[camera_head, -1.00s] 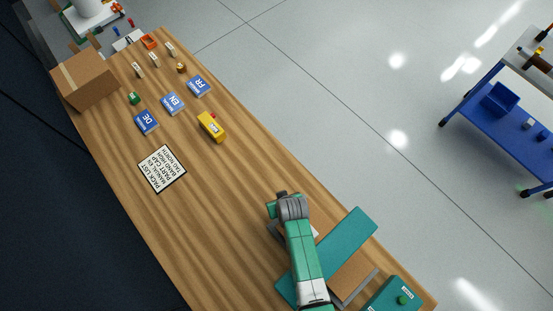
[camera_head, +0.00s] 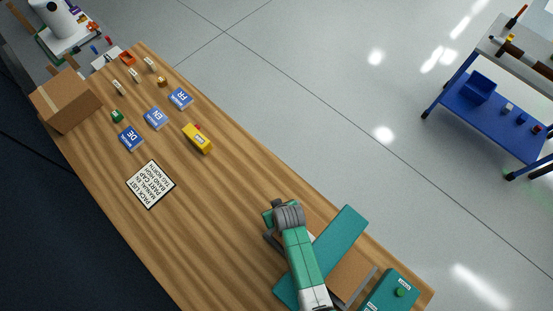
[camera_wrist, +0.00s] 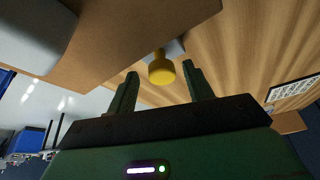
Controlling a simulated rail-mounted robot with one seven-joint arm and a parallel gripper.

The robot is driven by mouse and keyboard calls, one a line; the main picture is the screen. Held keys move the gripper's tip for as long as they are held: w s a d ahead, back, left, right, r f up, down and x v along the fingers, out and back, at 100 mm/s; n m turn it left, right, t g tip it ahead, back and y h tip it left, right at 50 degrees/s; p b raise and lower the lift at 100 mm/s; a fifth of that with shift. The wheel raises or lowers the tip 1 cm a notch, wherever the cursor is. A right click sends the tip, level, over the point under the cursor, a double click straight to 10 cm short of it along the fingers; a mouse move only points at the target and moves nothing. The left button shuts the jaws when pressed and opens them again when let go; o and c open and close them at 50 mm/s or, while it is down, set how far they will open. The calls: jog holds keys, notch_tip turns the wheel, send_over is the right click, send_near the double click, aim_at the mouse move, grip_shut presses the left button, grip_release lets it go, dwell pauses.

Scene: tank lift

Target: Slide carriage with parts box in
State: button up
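My gripper (camera_wrist: 160,72) is open, with its two dark fingers apart and nothing clasped between them. A yellow knob (camera_wrist: 162,72) on a grey mount shows in the gap between the fingertips; I cannot tell whether they touch it. A brown box-like surface (camera_wrist: 120,45) fills the upper left of the wrist view. My arm hides most of the carriage and the knob there.
A green button box (camera_head: 390,292) stands right of the crossbar. A pack list card (camera_head: 151,184), a yellow part (camera_head: 198,138), several blue manuals and a cardboard box (camera_head: 66,100) are further up the table (camera_head: 210,220). A blue cart (camera_head: 490,105) stands apart.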

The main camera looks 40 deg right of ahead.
jog(key=v, duration=0.7)
jog(key=shift+s+r+p, duration=0.2)
jog(key=shift+r+p, duration=0.15)
jog(key=shift+p, duration=0.05)
